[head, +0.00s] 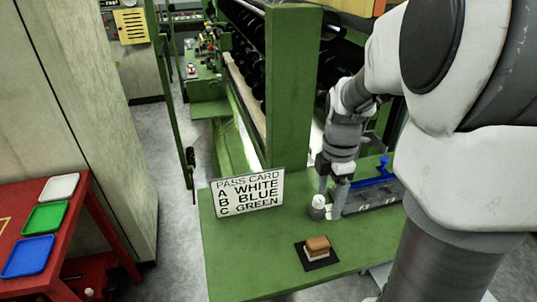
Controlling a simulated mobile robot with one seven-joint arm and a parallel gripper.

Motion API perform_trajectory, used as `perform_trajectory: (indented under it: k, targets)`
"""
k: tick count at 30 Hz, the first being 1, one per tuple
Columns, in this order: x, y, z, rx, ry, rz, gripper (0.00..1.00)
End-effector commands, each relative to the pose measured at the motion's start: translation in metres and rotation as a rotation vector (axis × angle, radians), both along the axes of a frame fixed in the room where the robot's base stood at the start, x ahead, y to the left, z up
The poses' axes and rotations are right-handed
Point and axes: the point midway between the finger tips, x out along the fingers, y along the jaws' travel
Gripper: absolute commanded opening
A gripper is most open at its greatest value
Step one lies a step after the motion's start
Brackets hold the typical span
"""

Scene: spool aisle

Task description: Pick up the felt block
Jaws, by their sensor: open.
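A small block with a brown top and a pale lower part (317,246), which looks like the felt block, rests on a dark square mat (307,261) near the front of the green bench. My gripper (330,197) points down, open, behind and slightly right of the block and apart from it. A small white round item (318,207) stands by the left fingertip; I cannot tell whether they touch or whether it lies between the fingers.
A white pass card sign (249,192) stands left on the green bench (240,255). A grey tray (372,197) with a blue tool (375,175) lies right of my gripper. A green post (292,90) rises behind. A red table (75,215) holds white, green and blue trays.

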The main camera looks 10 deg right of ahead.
Motion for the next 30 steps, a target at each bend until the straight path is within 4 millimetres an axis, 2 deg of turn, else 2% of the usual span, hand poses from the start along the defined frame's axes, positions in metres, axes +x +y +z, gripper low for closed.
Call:
perform_trajectory:
  k: [5,15,18,26,30]
  targets:
    - [0.0,-0.002,-0.023,0.003,0.013,0.032,0.85]
    - [0.0,-0.001,-0.096,0.003,0.014,0.031,0.85]
    - [0.0,-0.001,-0.112,0.002,0.012,0.031,0.85]
    - [0.0,0.0,-0.13,0.002,0.01,0.031,0.85]
    - [-0.001,0.004,-0.15,0.002,0.012,0.03,0.85]
